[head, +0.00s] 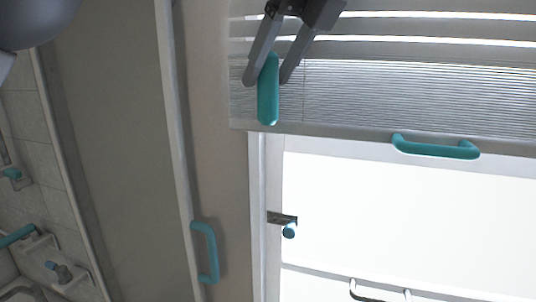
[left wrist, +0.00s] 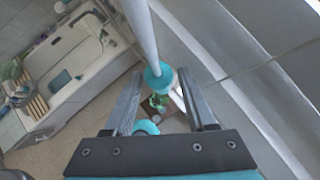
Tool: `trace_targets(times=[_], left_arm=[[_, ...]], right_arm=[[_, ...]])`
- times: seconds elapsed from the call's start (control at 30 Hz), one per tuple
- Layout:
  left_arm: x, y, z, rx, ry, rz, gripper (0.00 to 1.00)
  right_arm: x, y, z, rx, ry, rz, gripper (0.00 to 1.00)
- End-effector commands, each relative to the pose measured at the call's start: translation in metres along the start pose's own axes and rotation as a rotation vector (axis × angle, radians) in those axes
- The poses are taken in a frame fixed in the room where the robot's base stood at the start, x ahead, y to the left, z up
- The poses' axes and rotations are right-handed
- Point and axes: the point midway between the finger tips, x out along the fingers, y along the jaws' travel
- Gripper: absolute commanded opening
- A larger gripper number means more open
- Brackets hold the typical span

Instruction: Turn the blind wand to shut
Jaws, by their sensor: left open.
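The blind wand (head: 268,100) is a teal rounded handle hanging at the left edge of the blind (head: 400,90). In the left wrist view the wand (left wrist: 158,75) is a pale rod with a teal end. My left gripper (head: 268,80) is open, pointing down, with one finger on each side of the wand's upper part. The left wrist view also shows the gripper (left wrist: 160,78) spread around the wand; whether a finger touches it I cannot tell. Upper slats have bright gaps; the lower slats are bunched close. My right gripper is not in view.
A teal bar handle (head: 435,147) is on the blind's bottom rail. A window latch (head: 288,229) is below, and another teal handle (head: 211,252) is on a panel left of the window.

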Motion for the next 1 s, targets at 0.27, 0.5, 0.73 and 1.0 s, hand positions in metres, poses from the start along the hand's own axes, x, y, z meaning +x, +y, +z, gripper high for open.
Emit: trace_targets(times=[0.27,0.5,0.73,1.0], left_arm=[[-0.005,0.0,0.001,0.0,0.0,-0.001,0.56],[-0.02,0.0,0.001,0.001,-0.001,-0.002,0.56],[-0.034,0.0,0.001,0.001,0.0,-0.002,0.56],[-0.05,0.0,0.001,0.001,0.0,-0.002,0.56]], right_arm=[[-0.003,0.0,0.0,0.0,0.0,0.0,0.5],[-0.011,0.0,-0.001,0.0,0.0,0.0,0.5],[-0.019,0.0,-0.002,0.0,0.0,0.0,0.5],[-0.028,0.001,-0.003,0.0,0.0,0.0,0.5]])
